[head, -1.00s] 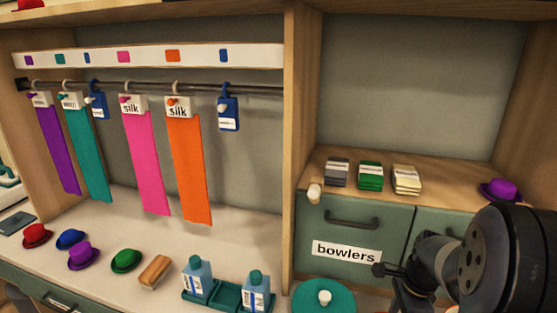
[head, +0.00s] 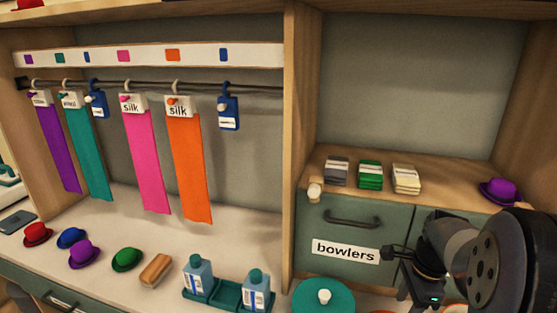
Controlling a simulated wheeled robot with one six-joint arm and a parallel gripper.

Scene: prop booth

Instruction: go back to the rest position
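My gripper (head: 388,254) shows at the lower right in the head view, in front of the green drawers. It is dark and seen from the side, and its fingers are too small to tell open from shut. I see nothing hanging from it. My arm behind it covers part of the right drawer and the lower right corner. The "bowlers" label (head: 345,250) on the left drawer is just left of the gripper.
Coloured scarves hang from a rail (head: 150,86) at left. Several small hats, a brush (head: 155,270) and a bottle tray (head: 228,296) line the counter. A teal round lid (head: 323,298) is below the drawers. Folded cloths (head: 370,176) and a purple hat (head: 499,191) sit on the shelf.

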